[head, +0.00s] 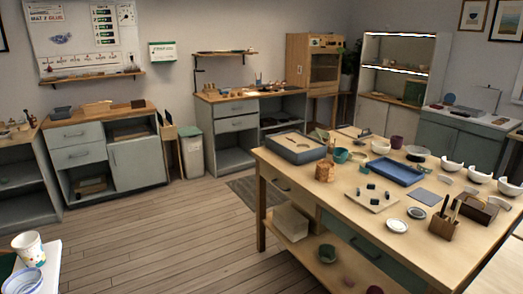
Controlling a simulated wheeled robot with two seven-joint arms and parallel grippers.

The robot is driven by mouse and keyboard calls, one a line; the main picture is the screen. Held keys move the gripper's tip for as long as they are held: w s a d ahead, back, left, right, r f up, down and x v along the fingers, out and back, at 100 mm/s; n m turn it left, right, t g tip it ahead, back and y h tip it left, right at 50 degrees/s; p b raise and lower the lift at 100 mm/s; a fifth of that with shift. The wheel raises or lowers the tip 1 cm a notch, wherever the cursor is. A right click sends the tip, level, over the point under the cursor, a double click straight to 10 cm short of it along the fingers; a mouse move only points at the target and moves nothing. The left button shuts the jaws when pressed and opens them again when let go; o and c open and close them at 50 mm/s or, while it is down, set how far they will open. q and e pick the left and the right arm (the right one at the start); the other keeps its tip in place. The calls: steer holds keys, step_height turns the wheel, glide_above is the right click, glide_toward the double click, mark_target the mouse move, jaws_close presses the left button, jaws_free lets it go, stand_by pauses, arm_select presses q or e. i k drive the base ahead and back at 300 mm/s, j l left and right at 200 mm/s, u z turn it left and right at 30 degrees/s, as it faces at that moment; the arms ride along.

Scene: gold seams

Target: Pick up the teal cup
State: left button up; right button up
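A teal cup (340,156) stands on the big wooden table (290,172), near its left side, between the grey tray and the blue tray. It is small in the head view. A terracotta-coloured piece (325,171) stands just in front of it, to the left. Neither of my grippers shows in this view.
The table also bears a grey tray (296,146), a blue tray (398,173), a pale board (372,197), a tool holder (443,227), several white bowls (480,174) and a purple cup (397,142). A smaller table with a paper cup (28,248) is front left. Wooden floor between is clear.

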mark_target(340, 155)
steer(key=i+j+z, duration=0.1)
steer(key=i+z, duration=0.15)
steer(key=i, duration=0.3)
steer(key=i+j+z, duration=0.2)
steer(key=i, duration=0.3)
steer(key=i+j+z, duration=0.25)
steer(key=i, duration=0.3)
steer(key=i+j+z, duration=1.15)
steer(key=j+z, duration=0.2)
